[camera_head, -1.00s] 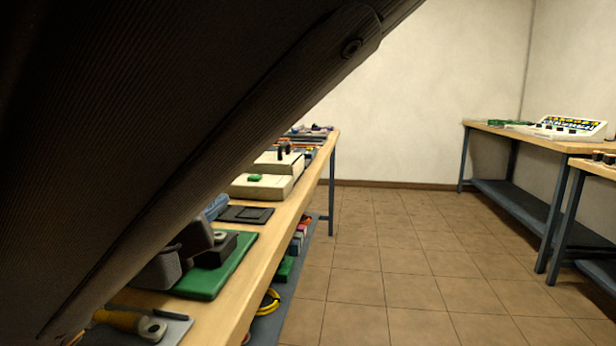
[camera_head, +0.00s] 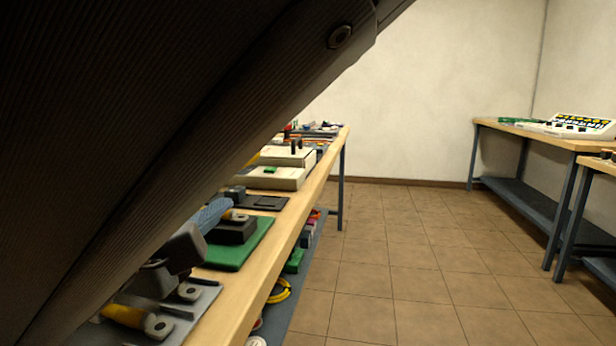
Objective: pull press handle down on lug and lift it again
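My dark arm covers the left half of the head view. Below its edge are dark grey blocks (camera_head: 180,250) that look like my gripper; its fingertips are not clear enough to tell open from shut. Just beyond, a green plate (camera_head: 238,252) on the bench carries a black block (camera_head: 232,231), which may be the press base. A small yellow-and-grey piece, possibly a lug (camera_head: 236,215), sits on the block, beside a blue rounded part (camera_head: 209,217). I cannot make out the press handle. Nearer, yellow-sleeved pieces with grey ring ends (camera_head: 133,318) lie on a grey tray (camera_head: 203,302).
The wooden bench (camera_head: 262,285) runs away along the left, with a black tray (camera_head: 262,202) and cream boxes (camera_head: 275,178) farther on. Its lower shelf holds a yellow coil (camera_head: 281,291). Another bench (camera_head: 545,139) stands at right. The tiled floor (camera_head: 400,260) between is clear.

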